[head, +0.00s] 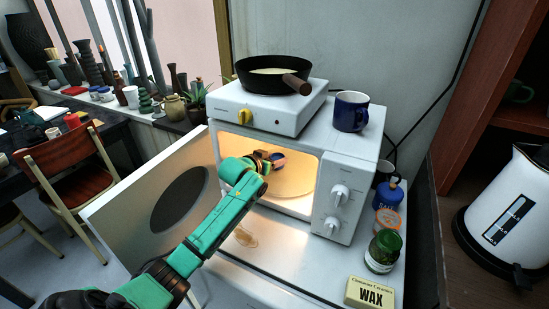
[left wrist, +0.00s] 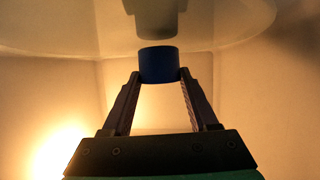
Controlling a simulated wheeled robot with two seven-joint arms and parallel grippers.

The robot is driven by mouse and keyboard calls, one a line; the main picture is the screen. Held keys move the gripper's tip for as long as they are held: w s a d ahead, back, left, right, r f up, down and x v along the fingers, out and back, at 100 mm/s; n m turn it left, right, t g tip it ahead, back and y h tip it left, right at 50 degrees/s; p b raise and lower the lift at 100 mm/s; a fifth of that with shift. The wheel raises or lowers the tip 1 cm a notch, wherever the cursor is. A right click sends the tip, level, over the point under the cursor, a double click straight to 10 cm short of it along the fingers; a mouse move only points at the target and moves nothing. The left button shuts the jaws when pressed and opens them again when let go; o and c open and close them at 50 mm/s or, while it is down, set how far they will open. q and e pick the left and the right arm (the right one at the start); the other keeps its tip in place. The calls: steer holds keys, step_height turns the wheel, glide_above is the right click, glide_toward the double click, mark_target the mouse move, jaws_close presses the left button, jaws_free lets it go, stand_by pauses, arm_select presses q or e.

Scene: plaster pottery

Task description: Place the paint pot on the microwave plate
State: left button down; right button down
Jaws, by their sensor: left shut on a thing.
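The white microwave (head: 343,190) stands with its door (head: 150,200) swung open to the left and its inside lit. My left arm reaches into it. My left gripper (head: 269,160) is shut on the small blue paint pot (head: 279,162), which also shows between the two fingertips in the left wrist view (left wrist: 159,66). The round microwave plate (head: 295,187) lies below the pot in the head view; in the left wrist view its pale disc (left wrist: 225,22) spans the top. I cannot tell for sure whether pot and plate touch. My right gripper is out of view.
A hot plate (head: 268,110) with a pan (head: 272,72) and a blue mug (head: 351,111) stand on the microwave. Bottles, a jar (head: 383,250) and a wax box (head: 370,292) stand to its right.

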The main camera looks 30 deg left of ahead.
arm_select(q)
steer(key=shift+f, duration=0.4)
steer(key=shift+c, duration=0.8)
jaws_free()
steer(key=shift+a, duration=0.1)
steer(key=shift+r, duration=0.15)
steer(key=v, duration=1.2)
steer(key=shift+b, duration=0.4)
